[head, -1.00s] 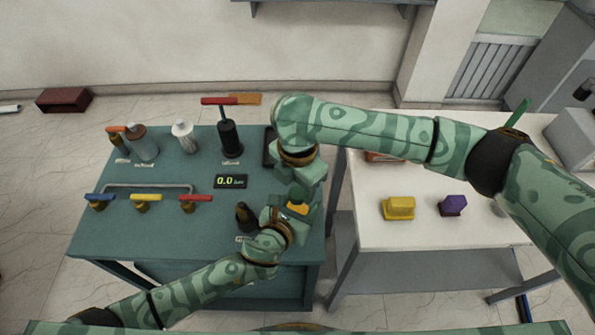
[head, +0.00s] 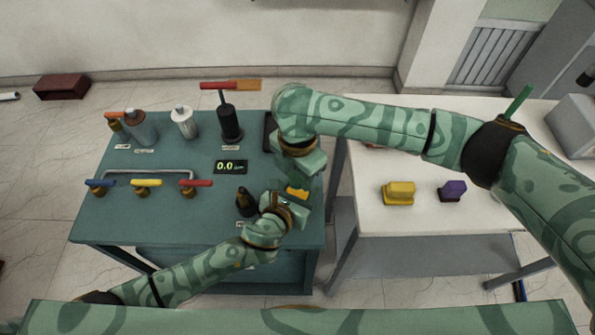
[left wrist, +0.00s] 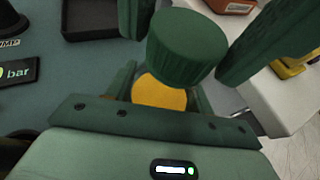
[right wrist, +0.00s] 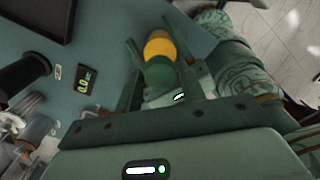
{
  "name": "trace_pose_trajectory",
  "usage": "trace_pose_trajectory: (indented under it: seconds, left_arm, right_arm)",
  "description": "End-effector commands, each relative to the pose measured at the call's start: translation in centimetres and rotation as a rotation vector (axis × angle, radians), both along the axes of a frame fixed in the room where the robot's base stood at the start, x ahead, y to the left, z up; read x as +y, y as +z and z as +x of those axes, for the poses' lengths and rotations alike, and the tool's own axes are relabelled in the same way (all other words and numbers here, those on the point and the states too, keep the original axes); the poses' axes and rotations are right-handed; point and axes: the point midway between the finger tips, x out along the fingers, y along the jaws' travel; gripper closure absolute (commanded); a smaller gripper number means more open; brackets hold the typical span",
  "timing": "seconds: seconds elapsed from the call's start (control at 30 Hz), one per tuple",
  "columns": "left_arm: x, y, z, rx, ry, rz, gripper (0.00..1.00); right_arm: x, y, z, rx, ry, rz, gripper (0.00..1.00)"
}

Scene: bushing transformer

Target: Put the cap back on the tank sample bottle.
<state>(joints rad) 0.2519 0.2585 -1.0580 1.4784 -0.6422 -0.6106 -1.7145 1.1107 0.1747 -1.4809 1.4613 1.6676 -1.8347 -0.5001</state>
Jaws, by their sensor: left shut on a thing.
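The tank sample bottle shows amber-yellow in the head view (head: 298,190), in the left wrist view (left wrist: 160,93) and in the right wrist view (right wrist: 160,46). My left gripper (head: 292,203) is shut on it above the teal bench's right front. The dark green ribbed cap (left wrist: 187,46) lies right over the bottle's upper end, and also shows in the right wrist view (right wrist: 160,74). Whether it is fully seated cannot be told. My right gripper (right wrist: 158,55) has its fingers apart on either side of the cap. The arms hide much of this in the head view.
The teal bench (head: 120,220) carries valves with blue, yellow and red handles, a gauge (head: 230,167), bottles and a dark tray (head: 269,130). A dark bottle (head: 245,203) stands close to my left gripper. A white table (head: 430,215) on the right holds yellow and purple items.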

Motion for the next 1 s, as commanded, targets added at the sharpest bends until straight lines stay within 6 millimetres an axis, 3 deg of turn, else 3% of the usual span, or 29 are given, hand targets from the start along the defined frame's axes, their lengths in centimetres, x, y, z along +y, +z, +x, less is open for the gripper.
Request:
trace_pose_trajectory:
  seconds: [0.33, 0.47, 0.8, 1.0]
  left_arm:
    - [0.0, 0.0, 0.0, 0.0, 0.0, 0.0, 1.0]
    - [0.0, 0.0, 0.0, 0.0, 0.0, 0.0, 1.0]
    - [0.0, 0.0, 0.0, 0.0, 0.0, 0.0, 1.0]
    - [0.0, 0.0, 0.0, 0.0, 0.0, 0.0, 1.0]
  right_arm:
    - [0.0, 0.1, 0.0, 0.0, 0.0, 0.0, 0.43]
    - [0.0, 1.1, 0.1, -0.002, 0.0, 0.001, 0.43]
    - [0.0, 7.9, 0.2, -0.005, 0.0, 0.001, 0.43]
    - [0.0, 11.0, 0.1, -0.003, 0.0, 0.0, 0.43]
